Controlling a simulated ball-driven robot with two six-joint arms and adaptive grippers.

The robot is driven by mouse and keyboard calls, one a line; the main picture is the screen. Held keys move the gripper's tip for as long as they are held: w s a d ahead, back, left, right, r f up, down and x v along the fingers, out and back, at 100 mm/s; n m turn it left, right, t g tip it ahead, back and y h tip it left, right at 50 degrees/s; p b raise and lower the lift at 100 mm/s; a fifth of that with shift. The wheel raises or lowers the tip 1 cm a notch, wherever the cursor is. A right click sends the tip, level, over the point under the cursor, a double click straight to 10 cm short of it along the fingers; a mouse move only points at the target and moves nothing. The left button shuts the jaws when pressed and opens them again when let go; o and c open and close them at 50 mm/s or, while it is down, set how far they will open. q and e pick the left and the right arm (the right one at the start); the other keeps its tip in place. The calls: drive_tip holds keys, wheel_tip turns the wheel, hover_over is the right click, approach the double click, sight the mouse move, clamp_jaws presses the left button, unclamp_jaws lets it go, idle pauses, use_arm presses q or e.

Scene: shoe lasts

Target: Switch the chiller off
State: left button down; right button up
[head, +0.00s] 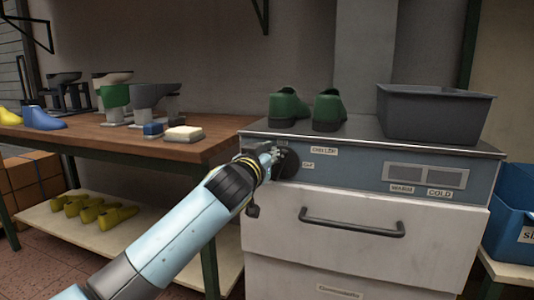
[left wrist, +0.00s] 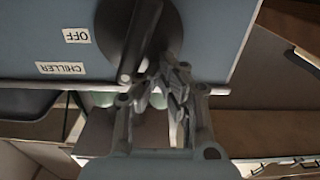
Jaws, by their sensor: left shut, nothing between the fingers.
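The chiller (head: 350,158) is a blue-grey panelled unit with white drawers below. Its round dark knob (head: 288,163) is at the panel's left end, beside the labels CHILLER (head: 323,150) and OFF (head: 308,165). In the left wrist view, which is upside down, the knob (left wrist: 172,25) has a raised bar handle (left wrist: 140,42) lying roughly along the picture's vertical, and the OFF label (left wrist: 76,35) is to its left. My left gripper (head: 272,156) is shut and empty at the knob; its fingertips (left wrist: 168,75) are close beside the handle's end. I cannot tell whether they touch.
Green shoes (head: 328,108) and a grey bin (head: 432,112) stand on the chiller top. A wooden bench (head: 90,137) with shoe lasts, a blue block and a pale block is at left. A drawer handle (head: 352,228) juts out below the panel. A blue bin (head: 515,210) is at right.

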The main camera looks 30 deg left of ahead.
use_arm(q)
drive_tip(key=shift+w+d+r, duration=0.1)
drive_tip(key=shift+w+d, duration=0.05)
drive_tip(key=shift+d, duration=0.45)
